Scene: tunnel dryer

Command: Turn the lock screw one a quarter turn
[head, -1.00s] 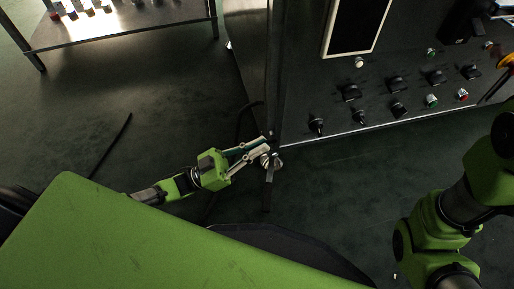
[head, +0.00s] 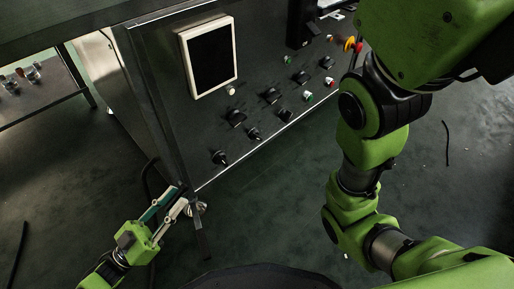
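My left gripper (head: 179,196) is at the lower left of the head view, at the lower front corner of the dark machine cabinet. Its two fingers are apart, with a visible gap and nothing seen between them. A small shiny metal part (head: 201,208) shows just right of the fingertips, low by the cabinet corner. I cannot tell whether it is lock screw one, or whether the fingers touch it. My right arm fills the right side of the view, but its gripper is not seen.
The cabinet's control panel (head: 160,100) carries a dark screen (head: 209,60), several black knobs, green and red buttons, and a red-yellow stop button (head: 350,44). A metal table (head: 40,90) stands at the left. A dark cable runs by the cabinet corner. The floor (head: 270,220) in front is open.

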